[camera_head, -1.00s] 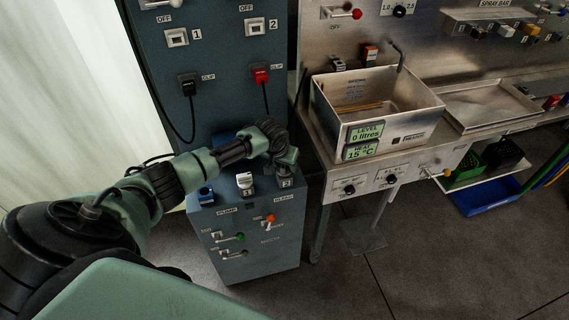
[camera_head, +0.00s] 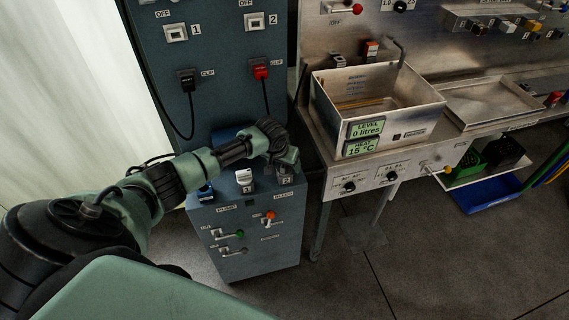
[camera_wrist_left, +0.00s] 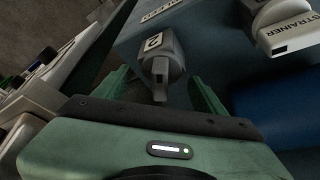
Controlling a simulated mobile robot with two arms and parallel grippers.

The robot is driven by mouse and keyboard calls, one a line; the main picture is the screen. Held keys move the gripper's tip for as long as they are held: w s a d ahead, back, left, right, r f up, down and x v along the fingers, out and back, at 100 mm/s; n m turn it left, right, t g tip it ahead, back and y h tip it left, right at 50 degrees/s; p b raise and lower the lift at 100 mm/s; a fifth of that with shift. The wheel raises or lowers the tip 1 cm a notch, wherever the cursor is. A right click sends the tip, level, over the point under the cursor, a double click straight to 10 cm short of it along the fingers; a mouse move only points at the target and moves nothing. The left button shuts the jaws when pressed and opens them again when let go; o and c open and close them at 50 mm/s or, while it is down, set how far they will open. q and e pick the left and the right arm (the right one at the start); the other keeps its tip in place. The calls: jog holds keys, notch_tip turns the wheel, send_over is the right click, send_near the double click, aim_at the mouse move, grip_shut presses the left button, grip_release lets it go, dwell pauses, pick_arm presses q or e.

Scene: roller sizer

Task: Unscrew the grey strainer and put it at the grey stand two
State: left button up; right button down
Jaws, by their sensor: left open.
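My left gripper (camera_wrist_left: 160,88) is open, with its two green fingers on either side of a grey knob-like piece (camera_wrist_left: 163,68) with a flat tab. I cannot tell if the fingers touch it. A white plate marked 2 (camera_wrist_left: 153,42) sits at that piece, which looks like the grey strainer at stand two. A second, lighter piece labelled STRAINER (camera_wrist_left: 288,32) is at upper right in the wrist view. In the head view my left gripper (camera_head: 287,160) is over the label 2 (camera_head: 286,181), hiding most of the grey piece. The white piece (camera_head: 244,176) stands at label 1.
The blue-grey cabinet (camera_head: 262,262) carries levers with green and orange knobs on its front. A tall panel with switches and clips (camera_head: 219,75) stands behind. A steel sink unit (camera_head: 420,122) is to the right. Open floor (camera_head: 440,260) lies in front.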

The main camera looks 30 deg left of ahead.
pick_arm(q)
jog(key=v, duration=0.7)
jog(key=shift+s+r+b, duration=0.2)
jog(key=shift+r+b, duration=0.15)
